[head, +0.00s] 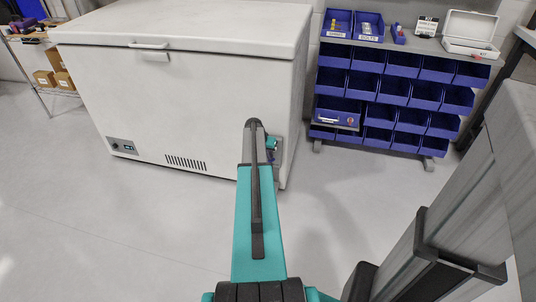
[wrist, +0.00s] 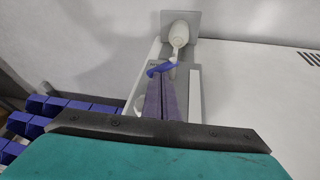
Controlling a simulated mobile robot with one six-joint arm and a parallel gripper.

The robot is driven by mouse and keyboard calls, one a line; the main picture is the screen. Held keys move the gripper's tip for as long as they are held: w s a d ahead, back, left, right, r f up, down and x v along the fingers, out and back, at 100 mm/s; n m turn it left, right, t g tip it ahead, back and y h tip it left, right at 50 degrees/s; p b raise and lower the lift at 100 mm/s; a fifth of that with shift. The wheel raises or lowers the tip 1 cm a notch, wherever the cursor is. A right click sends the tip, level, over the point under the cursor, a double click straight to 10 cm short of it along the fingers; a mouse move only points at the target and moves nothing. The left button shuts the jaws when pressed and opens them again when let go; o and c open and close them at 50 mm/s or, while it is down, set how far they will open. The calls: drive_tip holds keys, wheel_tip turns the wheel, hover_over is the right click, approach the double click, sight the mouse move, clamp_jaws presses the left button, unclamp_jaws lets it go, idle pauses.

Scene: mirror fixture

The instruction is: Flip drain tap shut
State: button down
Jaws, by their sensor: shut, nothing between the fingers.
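The drain tap (wrist: 178,36) shows in the wrist view as a white rounded fitting on a grey plate (wrist: 205,22) against the white chest freezer (wrist: 245,75). Its blue lever (wrist: 162,68) lies just beyond my fingertips, partly covered by them. My gripper (wrist: 167,82) is shut and empty, with its two purple-grey fingers side by side, pointing at the lever. I cannot tell whether they touch it. In the head view, my arm hides most of the tap area at the freezer's right front corner.
The white freezer (head: 185,95) fills the left of the head view, lid closed. A rack of blue bins (head: 400,95) stands to the right, beyond a floor gap. A wire shelf with boxes (head: 50,78) is at far left. The floor (head: 110,235) is clear.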

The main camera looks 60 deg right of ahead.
drive_tip(key=shift+w+a+f, duration=0.1)
drive_tip(key=shift+w, duration=0.25)
drive_tip(key=shift+w+a+f, duration=0.15)
drive_tip(key=shift+w+f, duration=0.05)
drive_tip(key=shift+w, duration=0.45)
drive_tip(key=d+p+v, duration=0.1)
drive_tip(key=p+v, duration=0.1)
drive_tip(key=v, duration=1.1)
drive_tip(key=shift+w, duration=0.15)
